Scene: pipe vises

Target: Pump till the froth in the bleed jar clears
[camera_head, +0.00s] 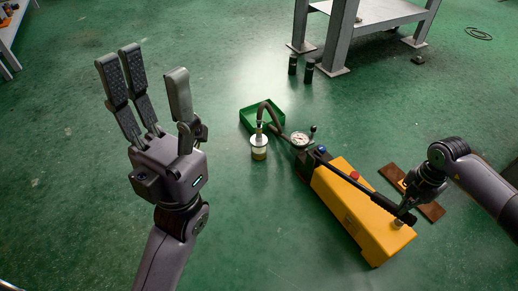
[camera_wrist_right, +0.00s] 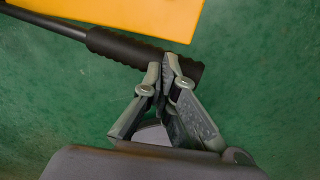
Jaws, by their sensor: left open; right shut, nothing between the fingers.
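The bleed jar (camera_head: 259,150) stands upright on the floor, with a pale upper part and yellowish liquid below; froth is too small to make out. A dark hose (camera_head: 275,118) runs from its top towards the pump. The yellow hand pump (camera_head: 352,205) has a black lever (camera_head: 350,180) lying low along it. My right gripper (camera_head: 406,208) is at the lever's grip end. In the right wrist view its shut fingertips (camera_wrist_right: 168,62) meet beside or against the black grip (camera_wrist_right: 125,47), not around it; contact is unclear. My left gripper (camera_head: 150,80) is open, empty and raised left of the jar.
A round gauge (camera_head: 300,139) sits at the pump's front. A green tray (camera_head: 247,117) lies behind the jar. A brown board (camera_head: 432,210) lies right of the pump. Two dark cylinders (camera_head: 309,70) stand by a grey table leg (camera_head: 338,40).

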